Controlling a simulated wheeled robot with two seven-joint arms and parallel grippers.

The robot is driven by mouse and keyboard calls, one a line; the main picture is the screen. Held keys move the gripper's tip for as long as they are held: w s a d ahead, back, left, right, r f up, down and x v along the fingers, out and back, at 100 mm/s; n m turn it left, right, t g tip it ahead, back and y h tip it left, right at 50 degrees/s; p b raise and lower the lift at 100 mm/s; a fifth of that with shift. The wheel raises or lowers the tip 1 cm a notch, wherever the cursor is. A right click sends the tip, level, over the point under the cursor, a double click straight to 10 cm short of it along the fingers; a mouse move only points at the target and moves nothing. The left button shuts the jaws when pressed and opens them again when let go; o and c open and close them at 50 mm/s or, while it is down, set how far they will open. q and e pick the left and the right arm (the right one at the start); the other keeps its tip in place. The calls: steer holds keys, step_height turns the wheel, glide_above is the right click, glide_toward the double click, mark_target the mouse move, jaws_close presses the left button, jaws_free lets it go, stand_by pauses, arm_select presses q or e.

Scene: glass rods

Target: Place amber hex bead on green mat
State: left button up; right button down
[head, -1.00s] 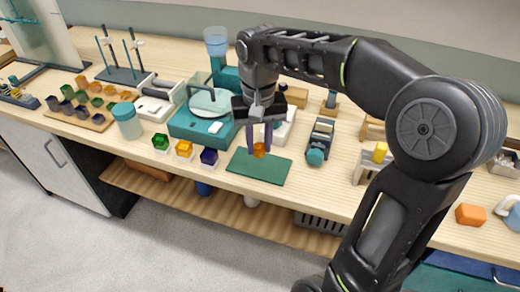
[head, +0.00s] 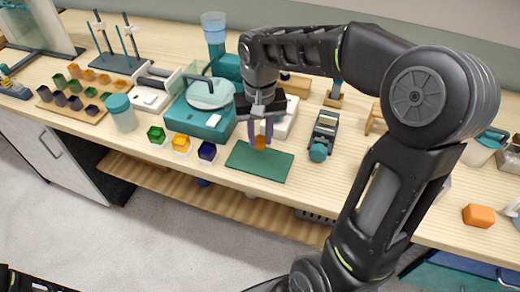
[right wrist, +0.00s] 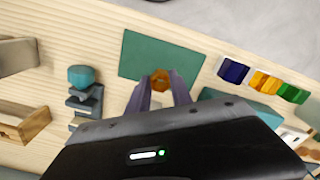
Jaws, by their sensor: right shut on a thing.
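The amber hex bead (head: 261,142) is between the fingertips of my right gripper (head: 260,137), which is shut on it. In the right wrist view the bead (right wrist: 160,79) shows between the two purple fingertips. The green mat (head: 259,165) lies flat on the bench, bare, and it also shows in the right wrist view (right wrist: 158,50). The bead is over or by the mat's back edge; whether it touches the mat I cannot tell. My left gripper is out of view.
Green (head: 157,134), amber (head: 181,144) and dark blue (head: 207,151) cups stand left of the mat. A teal balance (head: 200,122) stands behind left. A grey device with a teal knob (head: 319,151) is at right. Bare wood lies between it and the mat.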

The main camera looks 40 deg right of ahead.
steer(key=shift+f, duration=0.75)
steer(key=shift+f, duration=1.85)
steer(key=shift+f, duration=0.15)
steer(key=c, duration=1.1)
jaws_free()
steer(key=shift+c, duration=0.2)
